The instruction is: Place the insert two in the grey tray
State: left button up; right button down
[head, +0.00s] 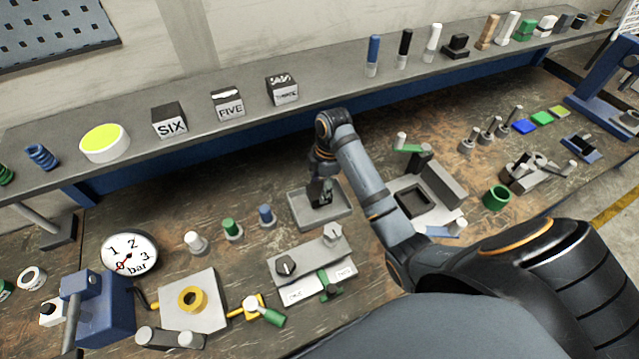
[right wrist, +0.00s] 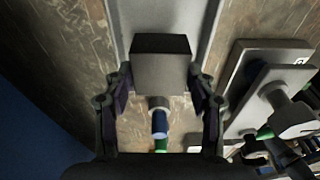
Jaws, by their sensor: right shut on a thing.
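The grey tray (head: 342,221) lies on the lower bench in the middle of the head view. Its light surface also shows behind the block in the right wrist view (right wrist: 124,18). My right gripper (head: 322,196) points down over the tray. In the right wrist view its two fingers (right wrist: 161,82) are shut on a dark grey block (right wrist: 162,65), one on each side. No label shows on the block's visible faces, so I cannot confirm it is insert two. Whether it touches the tray floor is unclear. My left gripper is not in view.
Blocks marked SIX (head: 169,121) and FIVE (head: 228,104), and a third block (head: 282,90), stand on the shelf. A blue peg (head: 265,215) and green peg (head: 232,229) stand left of the tray. A knobbed panel (head: 308,265) lies in front of it.

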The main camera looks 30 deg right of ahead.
aim_at(321, 189)
notch_tip(321, 189, down, 2)
jog(key=shift+s+f+p, duration=0.1)
jog(key=shift+f+p, duration=0.15)
jog(key=shift+p, duration=0.05)
jog(key=shift+f, duration=0.45)
jog(key=shift+c, duration=2.2)
grip_release()
jog(key=shift+f, duration=0.15)
jog(key=r, duration=0.6)
jog(key=shift+d+b, duration=0.4)
jog(key=r+p, duration=0.1)
jog(key=r, duration=0.1)
jog(key=r+p, duration=0.2)
jog(key=d+r+p, duration=0.1)
jog(key=r+p, duration=0.1)
jog(key=shift+s+r, duration=0.15)
